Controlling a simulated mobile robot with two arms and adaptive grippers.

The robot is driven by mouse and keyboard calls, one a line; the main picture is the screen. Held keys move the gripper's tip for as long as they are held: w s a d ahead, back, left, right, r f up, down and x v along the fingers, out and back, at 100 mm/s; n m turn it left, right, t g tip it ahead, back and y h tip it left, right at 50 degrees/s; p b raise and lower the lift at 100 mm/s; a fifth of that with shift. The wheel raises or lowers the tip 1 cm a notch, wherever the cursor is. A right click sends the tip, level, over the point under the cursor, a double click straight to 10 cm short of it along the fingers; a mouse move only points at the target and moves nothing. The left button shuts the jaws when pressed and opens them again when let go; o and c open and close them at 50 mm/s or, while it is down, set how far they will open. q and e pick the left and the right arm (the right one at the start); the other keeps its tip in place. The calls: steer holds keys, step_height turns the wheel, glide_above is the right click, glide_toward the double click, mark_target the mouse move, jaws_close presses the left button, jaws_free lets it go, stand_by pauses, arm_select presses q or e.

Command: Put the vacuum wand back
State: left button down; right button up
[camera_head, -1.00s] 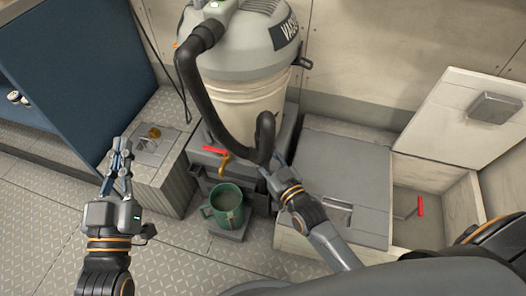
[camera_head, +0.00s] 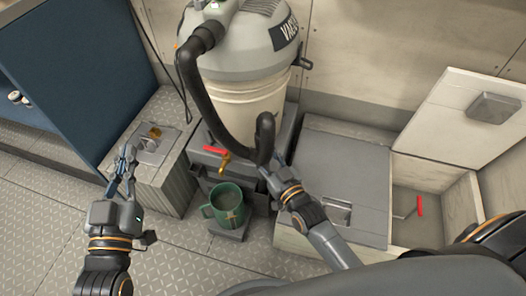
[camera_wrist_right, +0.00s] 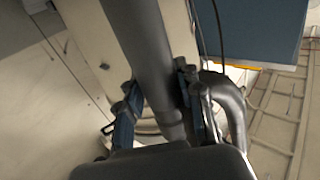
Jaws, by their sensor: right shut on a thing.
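The vacuum (camera_head: 243,70) is a grey-topped canister with a cream bucket, standing on a dark grey base at the back middle. Its black hose (camera_head: 208,95) loops down its front to a dark wand end (camera_head: 265,135) beside the bucket. My right gripper (camera_head: 268,168) is at the lower end of this part. In the right wrist view a dark tube (camera_wrist_right: 140,45) runs between the fingers of my right gripper (camera_wrist_right: 160,105), which are shut on it. My left gripper (camera_head: 124,165) is raised over the floor at the left, fingers apart, empty.
A green mug (camera_head: 226,205) stands on a small grey step below a brass tap with a red handle (camera_head: 215,150). A grey-lidded box (camera_head: 345,165) is at the right, next to an open bin (camera_head: 445,215) with its lid raised. A ribbed box (camera_head: 165,165) is at the left.

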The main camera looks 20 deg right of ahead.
steer(key=shift+r, duration=0.1)
